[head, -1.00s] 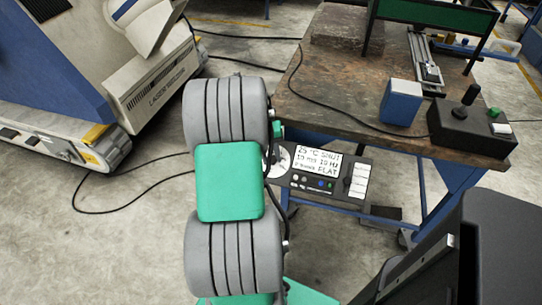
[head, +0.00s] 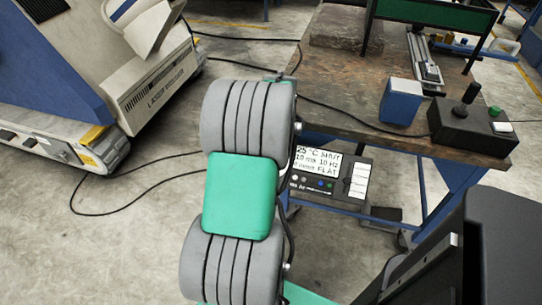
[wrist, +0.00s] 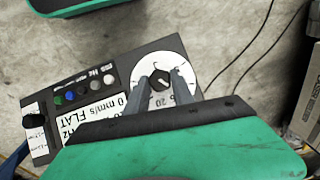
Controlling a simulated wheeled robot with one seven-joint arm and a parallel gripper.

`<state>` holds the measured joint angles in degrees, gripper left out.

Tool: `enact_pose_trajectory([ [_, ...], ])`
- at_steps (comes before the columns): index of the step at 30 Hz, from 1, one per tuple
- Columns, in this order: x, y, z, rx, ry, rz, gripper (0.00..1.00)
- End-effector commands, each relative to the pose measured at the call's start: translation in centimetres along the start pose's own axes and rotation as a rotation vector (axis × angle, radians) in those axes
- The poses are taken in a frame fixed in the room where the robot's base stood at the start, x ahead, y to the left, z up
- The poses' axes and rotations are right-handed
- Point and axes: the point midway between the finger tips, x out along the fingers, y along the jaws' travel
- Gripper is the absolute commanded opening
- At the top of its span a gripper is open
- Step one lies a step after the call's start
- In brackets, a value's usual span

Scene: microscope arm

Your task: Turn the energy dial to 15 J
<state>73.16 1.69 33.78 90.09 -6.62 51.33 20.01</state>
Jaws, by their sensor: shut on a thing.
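The energy dial is a white disc (wrist: 172,68) with dark marks and numbers around a small black knob (wrist: 158,82), at the end of the dark control panel (wrist: 105,75). In the wrist view my gripper (wrist: 159,84) has its two grey fingers on either side of the knob, shut on it. A "20" shows on the disc near the right finger; the fingers cover part of the scale. In the head view my arm hides the dial and gripper, while the panel (head: 350,197) with its white display (head: 318,160) shows at the arm's right.
A workbench (head: 345,85) with a blue box (head: 401,101) and a black joystick box (head: 470,125) stands behind the panel. The laser welder (head: 150,85) is at the left. Cables lie on the open floor between.

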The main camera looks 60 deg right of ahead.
Motion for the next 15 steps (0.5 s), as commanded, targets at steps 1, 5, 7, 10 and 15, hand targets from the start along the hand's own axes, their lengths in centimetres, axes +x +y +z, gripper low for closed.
enact_pose_trajectory([
  [1, -0.28, 0.16, -0.05, 0.031, 0.001, -0.018, 0.0],
  [5, -0.28, 0.24, -0.03, 0.101, 0.0, -0.064, 0.0],
  [7, -0.28, 0.22, -0.03, 0.131, 0.001, -0.084, 0.0],
  [10, -0.25, 0.25, -0.07, 0.165, 0.002, -0.107, 0.0],
  [15, -0.16, 0.24, -0.05, 0.199, 0.002, -0.129, 0.0],
])
